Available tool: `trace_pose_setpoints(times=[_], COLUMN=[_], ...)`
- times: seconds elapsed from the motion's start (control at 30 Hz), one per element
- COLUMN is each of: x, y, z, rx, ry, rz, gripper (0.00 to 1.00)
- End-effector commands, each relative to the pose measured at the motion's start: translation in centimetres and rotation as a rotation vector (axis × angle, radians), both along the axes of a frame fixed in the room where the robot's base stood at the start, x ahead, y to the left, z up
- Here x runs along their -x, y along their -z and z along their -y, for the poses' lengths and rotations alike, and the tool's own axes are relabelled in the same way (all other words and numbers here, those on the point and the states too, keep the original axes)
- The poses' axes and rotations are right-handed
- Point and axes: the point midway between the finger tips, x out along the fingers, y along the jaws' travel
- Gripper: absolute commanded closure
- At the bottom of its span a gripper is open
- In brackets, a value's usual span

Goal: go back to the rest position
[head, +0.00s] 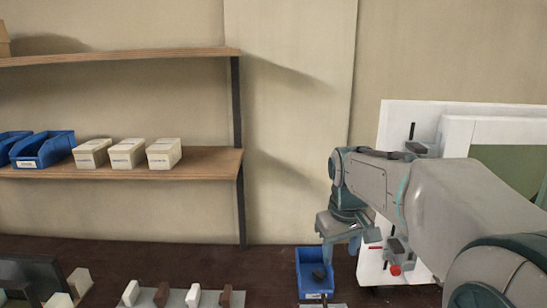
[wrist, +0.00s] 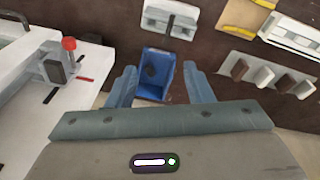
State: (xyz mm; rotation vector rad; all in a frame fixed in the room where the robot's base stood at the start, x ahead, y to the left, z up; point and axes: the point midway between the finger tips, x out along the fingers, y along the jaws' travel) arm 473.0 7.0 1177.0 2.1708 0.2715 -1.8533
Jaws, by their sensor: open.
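My gripper (head: 340,232) is at the end of my arm, above the dark bench and over the back of a blue bin. In the wrist view my gripper (wrist: 155,88) shows two blue-grey fingers spread wide apart with nothing between them. The blue bin (wrist: 154,86) shows beyond the fingertips, with a dark object inside it. The same blue bin (head: 313,287) stands on the bench in the head view, partly below my gripper. No rest position is marked in either view.
A white fixture board (head: 370,268) with a red-knobbed clamp (head: 395,269) stands close right of my gripper. A wooden shelf (head: 205,163) at left holds blue bins and pale boxes. Brown and white profiles (wrist: 262,77) stand in a rack. Open air lies between shelf and arm.

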Motion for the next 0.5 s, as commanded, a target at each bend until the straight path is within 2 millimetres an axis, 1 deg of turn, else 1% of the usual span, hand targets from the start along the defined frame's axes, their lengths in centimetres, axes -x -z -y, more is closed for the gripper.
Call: trace_pose_setpoints(times=[0.03,0.17,0.2,0.3,0.4,0.5], x=[2.1,6.7,8.2,11.6,14.5,16.6], y=[0.1,1.2,1.7,3.1,4.6,5.9], z=[0.0,0.2,0.3,0.4,0.5,0.5], rx=[-0.005,-0.025,-0.032,-0.053,-0.073,-0.090], ry=[0.026,0.103,0.127,0.185,0.235,0.273], rz=[0.015,0.048,0.056,0.080,0.100,0.114], gripper=[0.53,0.53,0.53,0.53,0.53,0.53])
